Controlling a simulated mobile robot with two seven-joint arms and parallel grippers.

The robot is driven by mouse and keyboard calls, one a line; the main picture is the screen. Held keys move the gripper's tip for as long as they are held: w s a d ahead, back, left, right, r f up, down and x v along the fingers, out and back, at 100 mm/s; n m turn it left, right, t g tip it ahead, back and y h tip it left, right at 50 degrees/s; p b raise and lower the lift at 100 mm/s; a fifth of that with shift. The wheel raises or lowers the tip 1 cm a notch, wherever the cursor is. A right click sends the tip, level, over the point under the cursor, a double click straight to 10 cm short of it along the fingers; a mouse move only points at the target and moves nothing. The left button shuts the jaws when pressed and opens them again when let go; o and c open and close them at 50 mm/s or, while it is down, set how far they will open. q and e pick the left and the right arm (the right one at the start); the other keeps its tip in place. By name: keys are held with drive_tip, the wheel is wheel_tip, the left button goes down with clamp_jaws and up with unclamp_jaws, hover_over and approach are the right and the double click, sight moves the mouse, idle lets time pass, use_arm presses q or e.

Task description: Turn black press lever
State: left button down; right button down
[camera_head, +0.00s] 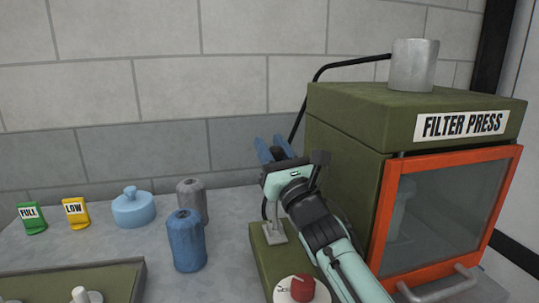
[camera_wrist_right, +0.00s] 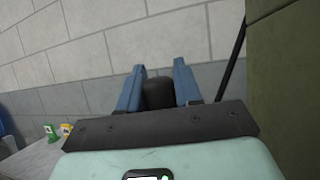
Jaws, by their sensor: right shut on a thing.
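The black press lever's dark knob (camera_head: 278,153) shows between the blue fingers of my right gripper (camera_head: 273,149), left of the filter press (camera_head: 345,150). The right wrist view shows the black knob (camera_wrist_right: 158,93) between both fingers of the right gripper (camera_wrist_right: 158,82). The right gripper is shut on it. A grey bracket (camera_head: 275,234) stands on the green base below; my gripper and arm hide most of the lever between. My left gripper is not in view.
The press has an orange-framed glass door (camera_head: 447,215) and a metal cylinder (camera_head: 414,65) on top. A red dial knob (camera_head: 302,288) is beside my right arm. A blue canister (camera_head: 186,240), grey canister (camera_head: 192,201) and light-blue lidded pot (camera_head: 133,208) stand left.

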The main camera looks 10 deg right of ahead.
drive_tip(key=shift+s+f+n+t+y, duration=0.15)
drive_tip(key=shift+s+n+t+y, duration=0.2)
drive_tip(key=shift+s+t, duration=0.75)
drive_tip(key=shift+s+g, duration=0.3)
